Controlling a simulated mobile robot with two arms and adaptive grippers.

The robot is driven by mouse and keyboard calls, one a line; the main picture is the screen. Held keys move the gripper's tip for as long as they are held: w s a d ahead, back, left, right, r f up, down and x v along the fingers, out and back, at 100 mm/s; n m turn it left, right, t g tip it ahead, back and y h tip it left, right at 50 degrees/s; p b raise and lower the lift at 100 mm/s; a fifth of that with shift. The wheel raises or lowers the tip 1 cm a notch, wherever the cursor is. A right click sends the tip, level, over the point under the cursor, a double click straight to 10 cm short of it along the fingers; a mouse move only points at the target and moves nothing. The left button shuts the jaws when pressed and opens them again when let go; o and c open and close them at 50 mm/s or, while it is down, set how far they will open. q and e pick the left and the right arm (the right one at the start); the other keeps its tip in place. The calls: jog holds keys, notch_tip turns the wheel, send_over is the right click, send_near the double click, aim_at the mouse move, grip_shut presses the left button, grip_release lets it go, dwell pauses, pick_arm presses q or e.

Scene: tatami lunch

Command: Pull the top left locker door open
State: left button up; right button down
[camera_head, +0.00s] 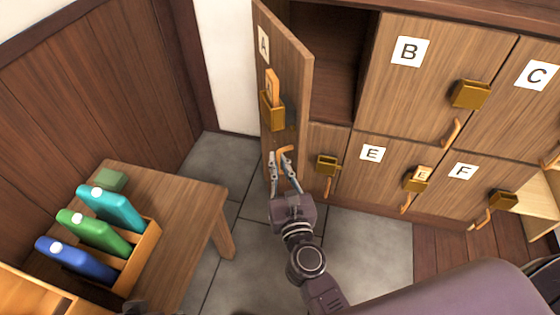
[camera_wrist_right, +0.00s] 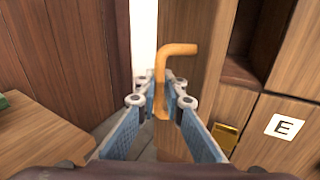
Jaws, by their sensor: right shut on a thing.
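The top left locker door (camera_head: 287,60), marked A, stands swung open from the locker bank, with a dark empty compartment (camera_head: 335,60) behind it. A gold lock box with a wooden tag (camera_head: 272,88) is on the door's face. My right gripper (camera_head: 282,158) is shut on the door's orange-brown handle (camera_head: 285,150), below the lock box. In the right wrist view the handle (camera_wrist_right: 162,75) rises between the two fingers, its bent top above them.
Lockers B (camera_head: 425,70), E (camera_head: 385,165) and F (camera_head: 475,185) are shut to the right. A wooden table (camera_head: 185,205) with a rack of teal, green and blue items stands at the left. Grey tiled floor (camera_head: 240,195) lies between table and lockers.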

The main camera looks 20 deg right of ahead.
jog(key=c, duration=2.3)
grip_release()
jog(key=shift+c, duration=0.2)
pick_arm(q)
jog(key=shift+a, duration=0.15)
pick_arm(e)
jog(key=shift+s, duration=0.1)
jog(key=s+a, duration=0.1)
jog(key=s, duration=1.1)
